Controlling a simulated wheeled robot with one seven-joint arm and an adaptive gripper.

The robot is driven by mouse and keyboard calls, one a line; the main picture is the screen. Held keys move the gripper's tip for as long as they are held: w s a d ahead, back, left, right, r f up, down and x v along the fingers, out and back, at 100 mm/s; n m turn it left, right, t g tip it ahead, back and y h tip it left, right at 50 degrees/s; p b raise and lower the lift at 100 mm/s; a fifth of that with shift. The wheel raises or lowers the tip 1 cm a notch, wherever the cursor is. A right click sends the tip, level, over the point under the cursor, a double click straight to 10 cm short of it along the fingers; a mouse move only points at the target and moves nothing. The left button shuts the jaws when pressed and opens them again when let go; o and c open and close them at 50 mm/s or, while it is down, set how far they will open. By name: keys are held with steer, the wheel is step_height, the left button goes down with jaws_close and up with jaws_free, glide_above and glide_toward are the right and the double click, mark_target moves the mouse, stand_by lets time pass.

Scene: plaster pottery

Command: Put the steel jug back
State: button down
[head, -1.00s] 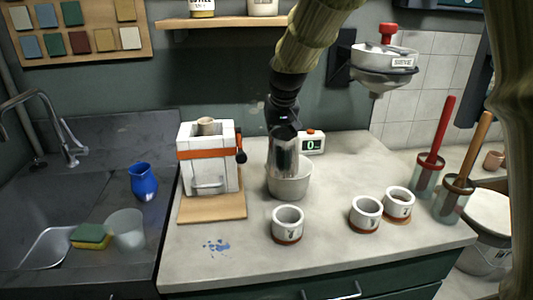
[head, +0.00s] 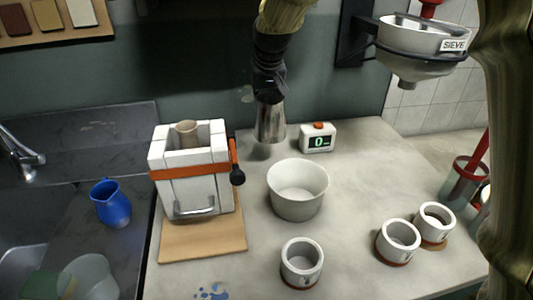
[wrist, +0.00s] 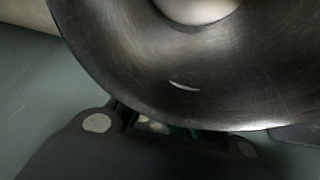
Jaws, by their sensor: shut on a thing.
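The steel jug (head: 271,124) is in my gripper (head: 269,97), behind the white bowl (head: 296,205) and left of the small scale-like display box. It looks roughly upright, and I cannot tell whether its base touches the counter. In the wrist view its curved, scratched metal (wrist: 130,75) fills the upper part, with my dark gripper (wrist: 165,125) against its lower edge. My gripper is shut on the jug; its fingertips are mostly hidden by the jug.
The white display box (head: 318,138) reading 0 stands right of the jug. A white plaster mould with an orange strap (head: 190,175) stands on a wooden board (head: 203,245) to the left. White cups (head: 302,262) stand in front. The sieve (head: 425,45) hangs at upper right.

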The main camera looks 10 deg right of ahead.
mark_target(268, 101)
step_height(268, 101, down, 10)
steer(key=shift+r, duration=0.1)
stand_by(0.5)
steer(key=c, duration=1.5)
jaws_free()
steer(key=v, duration=1.2)
